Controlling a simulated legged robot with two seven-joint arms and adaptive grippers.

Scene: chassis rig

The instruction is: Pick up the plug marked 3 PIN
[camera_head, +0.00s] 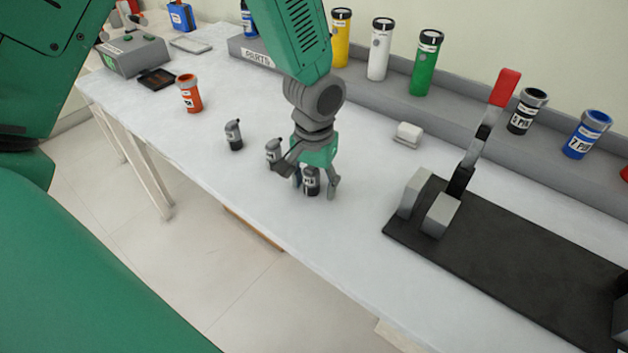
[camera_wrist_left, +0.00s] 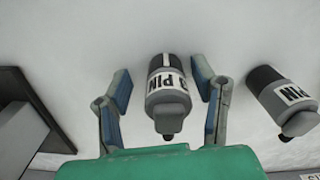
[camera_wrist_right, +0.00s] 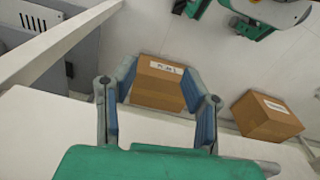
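A small grey and black plug (camera_head: 311,182) stands on the white table under my left gripper (camera_head: 313,186). In the left wrist view the plug (camera_wrist_left: 168,95) has a white label that appears to read 3 PIN. The left gripper's two fingers (camera_wrist_left: 163,88) are open on either side of it, with a gap showing on each side. A second PIN plug (camera_wrist_left: 287,103) is right of the fingers there; its number is cut off. My right gripper (camera_wrist_right: 158,80) is open and empty in the right wrist view and is not seen in the head view.
Two similar plugs, one left (camera_head: 234,135) and one nearer my gripper (camera_head: 273,151), stand on the table. A black fixture board (camera_head: 500,259) with a red-handled lever lies to the right. An orange canister (camera_head: 189,94) stands far left. Cardboard boxes (camera_wrist_right: 266,117) sit below my right gripper.

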